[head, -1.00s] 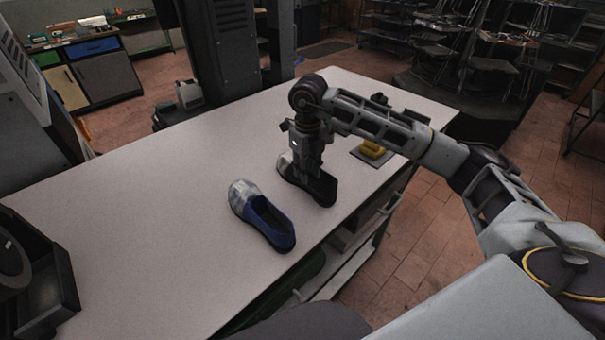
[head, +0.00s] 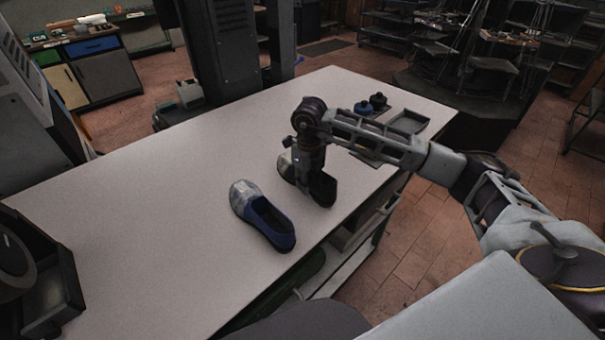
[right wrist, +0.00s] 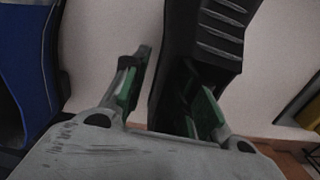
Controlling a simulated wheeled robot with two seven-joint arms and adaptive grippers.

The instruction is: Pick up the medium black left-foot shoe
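A black shoe (head: 323,188) with a greyish patterned toe (head: 284,166) stands on the white table, partly hidden by my right gripper (head: 308,176). In the right wrist view, the black shoe (right wrist: 215,35) shows its dark wall and a ribbed part. My right gripper (right wrist: 172,78) has its fingers apart, with the shoe's edge between them. The left finger stands clear of the shoe; the right finger is over or in its opening. A blue shoe with a grey patterned toe (head: 264,214) stands to the left. My left gripper is not in view.
The white table (head: 170,200) is clear on its left and middle. A grey tray (head: 410,121), a blue pot (head: 363,108) and a black pot (head: 378,100) sit at its far right. The blue shoe is close beside the black one.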

